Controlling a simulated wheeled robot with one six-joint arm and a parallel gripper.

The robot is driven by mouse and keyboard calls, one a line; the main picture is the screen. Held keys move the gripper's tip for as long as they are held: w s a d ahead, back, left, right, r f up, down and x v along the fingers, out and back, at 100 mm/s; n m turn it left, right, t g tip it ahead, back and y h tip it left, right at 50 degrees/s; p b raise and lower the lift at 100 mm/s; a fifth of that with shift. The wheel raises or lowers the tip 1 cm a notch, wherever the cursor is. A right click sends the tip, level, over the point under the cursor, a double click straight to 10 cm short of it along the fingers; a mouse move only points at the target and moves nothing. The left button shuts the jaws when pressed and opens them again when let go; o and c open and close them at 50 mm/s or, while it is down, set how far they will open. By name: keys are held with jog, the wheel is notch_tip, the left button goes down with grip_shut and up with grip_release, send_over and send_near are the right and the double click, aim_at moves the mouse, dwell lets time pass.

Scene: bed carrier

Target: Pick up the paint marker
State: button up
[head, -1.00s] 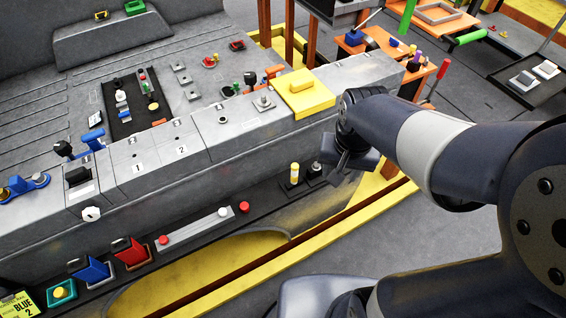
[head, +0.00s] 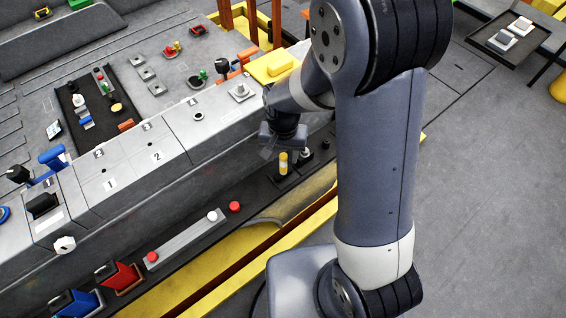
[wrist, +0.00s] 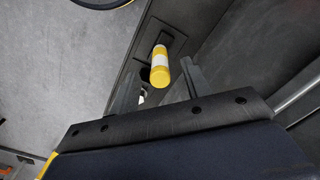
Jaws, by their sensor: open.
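The paint marker (head: 283,164) appears to be the yellow cylinder with a white band standing upright in a dark holder on the lower ledge. It also shows in the wrist view (wrist: 160,66), end toward the camera. My gripper (head: 275,151) is open and sits just above and beside the marker. In the wrist view, my gripper's two fingers (wrist: 160,80) stand apart on either side of the marker's near end. I cannot tell whether either finger touches it.
A metal-topped post (head: 304,154) stands close right of the marker on the ledge. The grey console wall (head: 215,150) rises behind it. A bar with red and white knobs (head: 185,240) lies to the left. A yellow block (head: 268,68) sits on the console top.

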aim_at(283, 164)
jog(key=shift+w+f+p, duration=0.1)
jog(key=shift+f+p, duration=0.45)
jog(key=shift+f, duration=2.05)
jog(key=shift+c, duration=0.3)
grip_shut()
